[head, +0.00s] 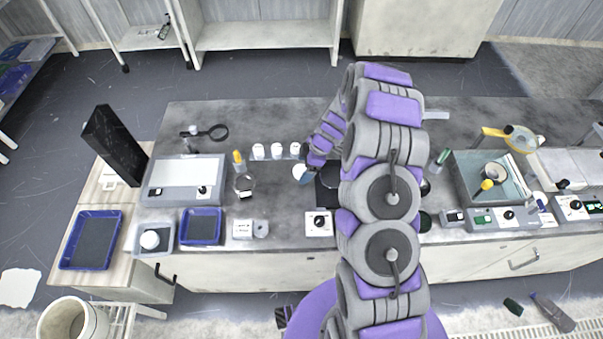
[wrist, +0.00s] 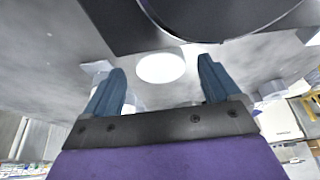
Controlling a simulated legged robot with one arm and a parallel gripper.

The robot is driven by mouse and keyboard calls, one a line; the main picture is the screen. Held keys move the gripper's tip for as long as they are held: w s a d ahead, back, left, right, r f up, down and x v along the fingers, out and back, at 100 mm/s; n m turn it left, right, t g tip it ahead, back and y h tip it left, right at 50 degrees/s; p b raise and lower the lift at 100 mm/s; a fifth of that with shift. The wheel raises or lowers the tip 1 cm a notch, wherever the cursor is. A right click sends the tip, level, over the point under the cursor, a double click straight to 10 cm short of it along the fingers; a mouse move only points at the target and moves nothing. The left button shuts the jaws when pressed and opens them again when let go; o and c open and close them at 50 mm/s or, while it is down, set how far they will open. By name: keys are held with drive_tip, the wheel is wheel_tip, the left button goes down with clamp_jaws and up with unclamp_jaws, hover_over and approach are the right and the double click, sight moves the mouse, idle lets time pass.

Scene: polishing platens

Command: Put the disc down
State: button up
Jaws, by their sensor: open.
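My gripper (head: 304,177) is low over the bench, left of a dark square polishing unit. In the wrist view its two blue fingers (wrist: 162,63) stand wide apart. A white round piece (wrist: 162,68), which looks like the disc, shows between the fingertips with a gap on each side. In the head view a white round shape (head: 298,170) shows beside the fingers. The dark round platen (wrist: 225,14) fills the top of the wrist view. In the head view the polishing unit (head: 327,200) is partly hidden by my arm. I cannot tell what the disc rests on.
Several white bottles (head: 276,151) stand behind and left of my gripper. A control box (head: 319,223) sits in front of the polishing unit. Blue trays (head: 201,227) lie at left. A glass-sided basin (head: 490,178) stands at right. Bare bench (head: 280,205) lies left of the unit.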

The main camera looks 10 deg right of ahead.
drive_tip(key=shift+a+f, duration=0.25)
drive_tip(key=shift+f, duration=0.25)
drive_tip(key=shift+r, duration=0.1)
drive_tip(key=c, duration=1.3)
